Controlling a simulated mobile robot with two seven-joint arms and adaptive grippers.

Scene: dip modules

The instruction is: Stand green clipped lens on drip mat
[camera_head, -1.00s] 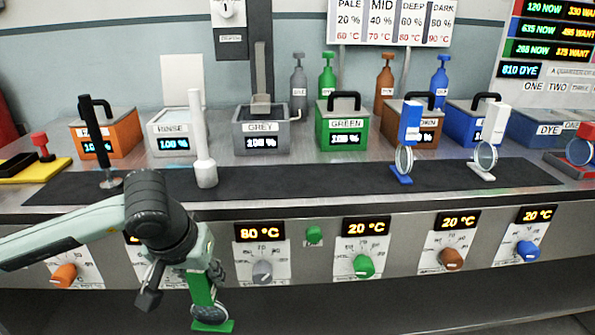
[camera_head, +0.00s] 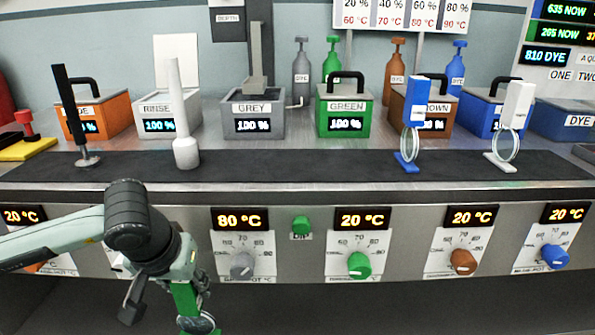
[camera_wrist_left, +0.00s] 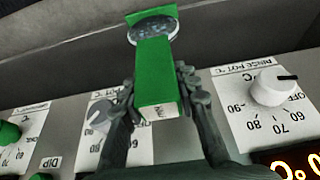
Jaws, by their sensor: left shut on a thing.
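The green clipped lens (camera_head: 188,301) hangs below the counter's front edge in the head view, its lower part cut off by the frame. My left gripper (camera_head: 160,290) is shut on it. In the left wrist view the left gripper (camera_wrist_left: 157,100) has its fingers on both sides of the green handle (camera_wrist_left: 155,65), with the round lens (camera_wrist_left: 153,28) and green foot beyond. The dark drip mat (camera_head: 330,168) runs along the counter front, above and behind the gripper. My right gripper is not in view.
On the mat stand a black rod (camera_head: 72,115), a white rod (camera_head: 180,115), a blue clipped lens (camera_head: 415,105) and a white clipped lens (camera_head: 515,105). The mat is bare between the white rod and blue lens. Knobs, including a green one (camera_head: 359,265), line the front panel.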

